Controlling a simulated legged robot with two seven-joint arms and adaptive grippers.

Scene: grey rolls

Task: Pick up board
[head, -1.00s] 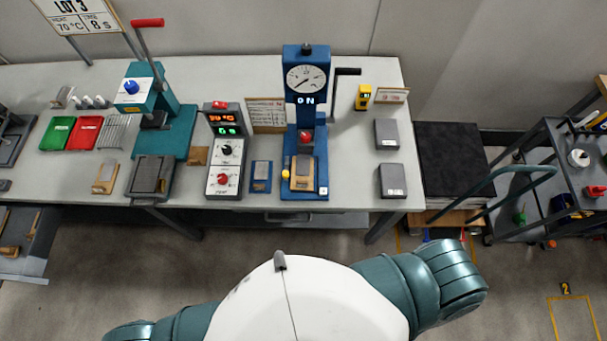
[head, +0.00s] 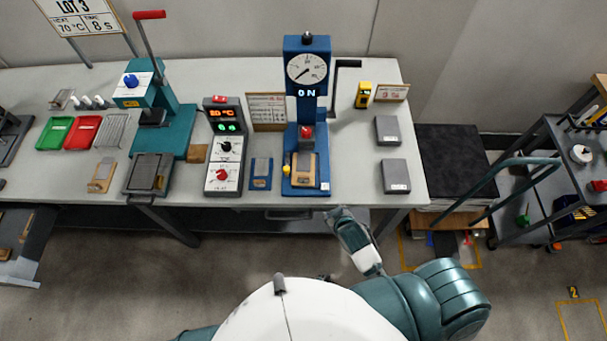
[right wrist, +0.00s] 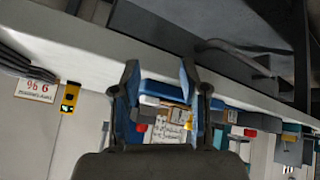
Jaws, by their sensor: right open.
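A tan board with a grey piece on it (head: 305,172) lies on the base of the blue press (head: 307,75), under its red-topped head. A similar tan-and-grey piece (head: 101,176) lies further left on the bench; I cannot tell which one is the task's board. My right forearm reaches up to the bench's front edge, just right of the blue press. In the right wrist view my right gripper (right wrist: 160,76) is open and empty, its two fingers apart, with blue parts and a pale label visible beyond them. My left gripper is out of view.
The bench (head: 350,130) also holds a teal press (head: 150,105), a control box with lit displays (head: 223,145), a blue plate (head: 261,173) and two grey blocks (head: 395,176). A cart (head: 545,180) stands at right.

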